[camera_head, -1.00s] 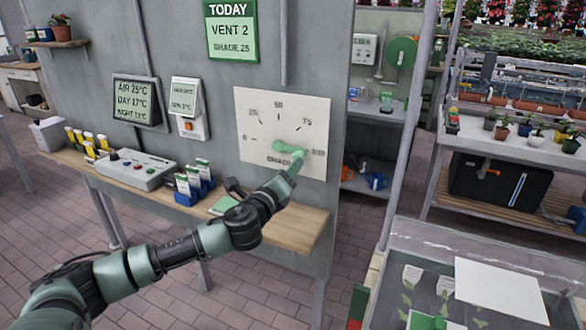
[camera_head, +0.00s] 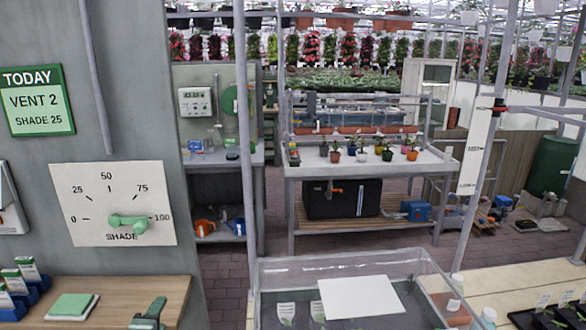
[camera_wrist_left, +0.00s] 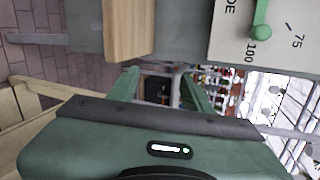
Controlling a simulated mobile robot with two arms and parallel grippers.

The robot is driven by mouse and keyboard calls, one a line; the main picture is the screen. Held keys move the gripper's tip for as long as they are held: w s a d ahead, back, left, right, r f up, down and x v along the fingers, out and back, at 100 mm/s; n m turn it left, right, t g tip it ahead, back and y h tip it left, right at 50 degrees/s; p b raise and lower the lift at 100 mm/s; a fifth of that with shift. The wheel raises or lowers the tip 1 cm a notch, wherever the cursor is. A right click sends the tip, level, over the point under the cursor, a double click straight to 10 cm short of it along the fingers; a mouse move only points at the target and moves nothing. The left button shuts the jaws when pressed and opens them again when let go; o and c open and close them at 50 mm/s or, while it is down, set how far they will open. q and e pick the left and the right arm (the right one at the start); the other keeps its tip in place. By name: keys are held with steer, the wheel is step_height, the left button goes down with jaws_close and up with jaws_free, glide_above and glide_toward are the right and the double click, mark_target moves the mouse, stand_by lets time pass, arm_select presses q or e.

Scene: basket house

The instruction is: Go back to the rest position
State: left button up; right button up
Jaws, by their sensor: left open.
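The shade dial (camera_head: 85,205) is a pale panel on the grey wall, marked 0 to 100. Its green handle (camera_head: 128,223) lies nearly level, with its right end by the 100 mark. In the left wrist view the handle (camera_wrist_left: 262,20) shows at the top right, clear of the fingers. My left gripper (camera_head: 150,312) is low at the bottom edge of the head view, in front of the wooden shelf and below the dial. In the left wrist view its two green fingers (camera_wrist_left: 160,90) stand apart with nothing between them. My right gripper is out of view.
The wooden shelf (camera_head: 112,288) holds a green pad (camera_head: 74,306) and blue seed-packet holders (camera_head: 22,300). A clear-walled box (camera_head: 275,275) stands at front centre. A potting bench (camera_head: 300,172) with several plants is behind. Brick floor lies between.

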arm_select(q)
steer(key=s+d+f+n+g+h, duration=0.1)
steer(key=s+d+f+n+g, duration=0.3)
steer(key=s, duration=0.6)
steer(key=s+d+f+n+g+h, duration=0.1)
steer(key=s+d+f+n+g, duration=0.2)
steer(key=s+f+n, duration=0.5)
steer(key=s+d+f+n+g+h, duration=0.1)
steer(key=s+d+f+n+g, duration=0.25)
steer(key=s, duration=0.95)
step_height(320, 180, down, 25)
steer(key=s+g, duration=0.1)
steer(key=s+a+f+g+b, duration=0.1)
steer(key=s+a+f, duration=0.2)
steer(key=s+f, duration=1.4)
steer(key=shift+s+f, duration=0.25)
steer(key=shift+f, duration=0.2)
steer(key=shift+m, duration=0.25)
steer(key=c, duration=0.3)
steer(key=shift+w+d, duration=0.1)
